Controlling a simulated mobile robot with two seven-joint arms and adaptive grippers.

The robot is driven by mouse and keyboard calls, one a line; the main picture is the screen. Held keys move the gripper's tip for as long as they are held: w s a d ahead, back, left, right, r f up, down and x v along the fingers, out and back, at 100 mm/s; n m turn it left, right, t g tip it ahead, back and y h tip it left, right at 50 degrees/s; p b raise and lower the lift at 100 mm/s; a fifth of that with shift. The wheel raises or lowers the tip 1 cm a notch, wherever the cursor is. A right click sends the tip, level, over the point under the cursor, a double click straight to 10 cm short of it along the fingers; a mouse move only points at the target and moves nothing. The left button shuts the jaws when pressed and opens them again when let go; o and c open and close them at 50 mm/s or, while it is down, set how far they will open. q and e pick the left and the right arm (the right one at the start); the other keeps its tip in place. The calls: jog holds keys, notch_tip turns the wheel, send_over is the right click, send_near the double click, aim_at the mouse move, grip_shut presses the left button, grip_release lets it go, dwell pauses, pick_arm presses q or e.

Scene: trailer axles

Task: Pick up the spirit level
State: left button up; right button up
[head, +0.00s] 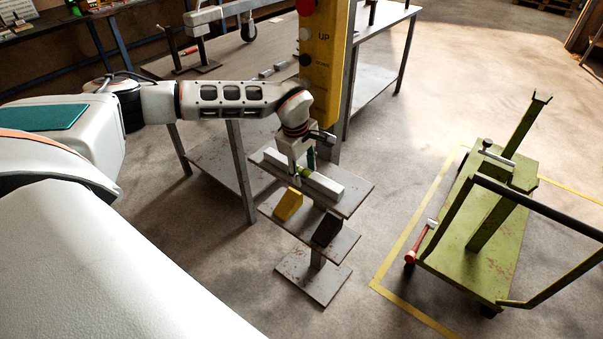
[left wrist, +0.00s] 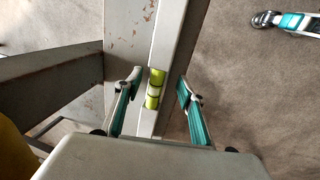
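The spirit level is a pale grey bar (head: 325,184) with a green vial at its middle, lying on the upper plate (head: 352,199) of a small grey stand. In the left wrist view the level's green vial (left wrist: 155,88) lies between the two fingers. My left gripper (head: 303,164) is low over the middle of the level and points down. Its fingers (left wrist: 161,82) are spread, one on each side of the bar, and do not look closed on it. Whether a finger touches it is hard to tell.
A yellow block (head: 288,204) and a dark block (head: 327,229) are on the stand's lower plate. A yellow pendant (head: 322,75) hangs just behind my left gripper. A steel bench (head: 218,165) stands to the left. A green cart (head: 470,265) stands right, with clear floor between.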

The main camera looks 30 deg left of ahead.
pick_arm(q)
jog(key=shift+f, duration=0.2)
jog(key=shift+c, duration=0.5)
jog(key=shift+r, duration=0.1)
grip_shut()
